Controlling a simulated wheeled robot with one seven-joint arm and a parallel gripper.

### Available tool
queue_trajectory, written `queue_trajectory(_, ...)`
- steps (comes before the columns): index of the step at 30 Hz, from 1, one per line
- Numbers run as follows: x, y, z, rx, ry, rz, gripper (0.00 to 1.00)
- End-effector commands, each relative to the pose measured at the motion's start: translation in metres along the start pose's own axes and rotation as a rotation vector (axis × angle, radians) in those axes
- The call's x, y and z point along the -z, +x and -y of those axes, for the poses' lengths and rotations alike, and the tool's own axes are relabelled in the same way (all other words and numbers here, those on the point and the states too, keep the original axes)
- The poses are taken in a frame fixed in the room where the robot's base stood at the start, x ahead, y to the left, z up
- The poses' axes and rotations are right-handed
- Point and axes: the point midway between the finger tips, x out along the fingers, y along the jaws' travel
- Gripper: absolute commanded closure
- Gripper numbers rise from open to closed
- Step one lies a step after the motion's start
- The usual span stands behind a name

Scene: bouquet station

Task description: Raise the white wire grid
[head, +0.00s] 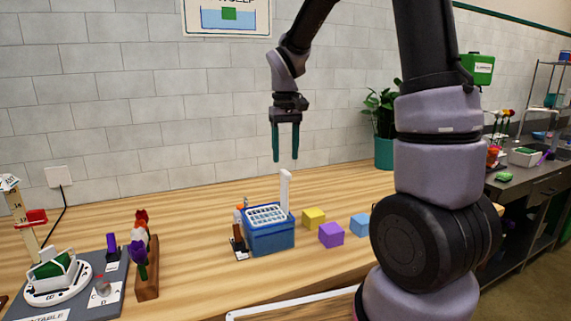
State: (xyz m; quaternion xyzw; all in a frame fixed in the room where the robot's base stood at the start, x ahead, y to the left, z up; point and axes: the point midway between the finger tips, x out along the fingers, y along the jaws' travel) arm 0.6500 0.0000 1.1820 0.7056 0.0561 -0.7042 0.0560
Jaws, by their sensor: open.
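The white wire grid (266,215) lies across the top of a blue box (270,238) on the wooden bench, near the middle of the head view. A white upright post (285,191) stands at the box's back right corner; I cannot tell whether it joins the grid. My gripper (285,158) points straight down with its two green fingers apart. It is open and empty, in the air above the grid and the post, touching neither.
Yellow (313,218), purple (331,234) and blue cubes (360,225) sit right of the box. A small dark and white item (239,242) stands close on its left. A wooden flower holder (147,272) and a grey turntable board (87,299) are further left.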

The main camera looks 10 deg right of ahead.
Motion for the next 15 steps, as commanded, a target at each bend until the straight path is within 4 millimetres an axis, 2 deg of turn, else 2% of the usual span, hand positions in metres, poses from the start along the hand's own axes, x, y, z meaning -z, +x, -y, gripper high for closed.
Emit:
queue_trajectory(3,0.001,-0.026,0.0,0.0,0.0,-0.006,0.45)
queue_trajectory(6,0.001,-0.044,0.0,0.001,0.0,-0.005,0.45)
queue_trajectory(10,0.0,-0.059,0.0,0.0,0.001,-0.002,0.45)
queue_trajectory(15,0.0,-0.067,0.0,0.0,0.0,0.0,0.45)
